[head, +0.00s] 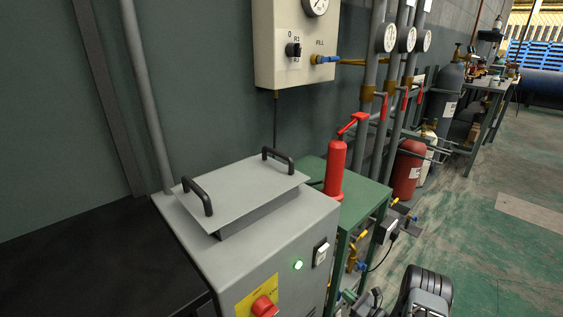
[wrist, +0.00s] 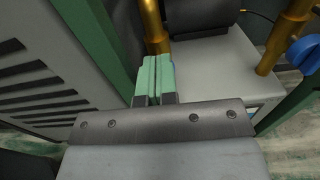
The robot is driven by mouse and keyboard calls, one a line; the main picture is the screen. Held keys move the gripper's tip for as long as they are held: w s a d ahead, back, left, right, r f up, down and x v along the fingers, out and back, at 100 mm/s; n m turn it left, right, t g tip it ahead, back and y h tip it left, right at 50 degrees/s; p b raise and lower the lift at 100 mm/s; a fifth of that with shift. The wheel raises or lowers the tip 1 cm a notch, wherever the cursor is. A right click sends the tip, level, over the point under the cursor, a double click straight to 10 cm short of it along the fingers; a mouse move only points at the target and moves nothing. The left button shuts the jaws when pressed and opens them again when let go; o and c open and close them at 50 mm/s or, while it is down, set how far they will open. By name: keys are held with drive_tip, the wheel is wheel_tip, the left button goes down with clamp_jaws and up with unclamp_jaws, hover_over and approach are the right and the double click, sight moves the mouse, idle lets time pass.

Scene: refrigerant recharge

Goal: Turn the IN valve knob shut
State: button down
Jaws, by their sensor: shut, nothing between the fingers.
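My gripper (wrist: 153,78) shows in the wrist view with its two pale green fingertips pressed together, shut and empty. The tips lie in front of a light grey box, close to the foot of a brass pipe (wrist: 154,28); I cannot tell whether they touch it. A blue knob (wrist: 304,56) sits at the right edge of the wrist view, beside a second brass pipe (wrist: 290,35), well apart from the fingertips. In the head view a small blue knob (head: 362,267) shows low beside the green table. No IN label is readable, so I cannot tell which knob is IN.
A grey cabinet (head: 262,225) with a red knob stands in front of the green table (head: 376,193), which bears a red cylinder (head: 335,168). A wall panel (head: 284,45) has a blue FILL valve. Open floor (head: 480,230) lies at right.

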drive_tip(key=shift+w+a+r, duration=0.15)
drive_tip(key=shift+w+a, duration=0.15)
drive_tip(key=shift+w, duration=0.2)
idle(0.4)
drive_tip(key=shift+s+a+y+b, duration=0.3)
drive_tip(key=shift+s+a+b, duration=0.3)
drive_tip(key=shift+b, duration=0.3)
idle(0.4)
drive_tip(key=shift+r, duration=0.1)
drive_tip(key=v, duration=0.6)
drive_tip(key=shift+r, duration=0.2)
idle(0.3)
drive_tip(key=shift+w+d, duration=0.1)
drive_tip(key=shift+d, duration=0.05)
drive_tip(key=shift+d, duration=0.1)
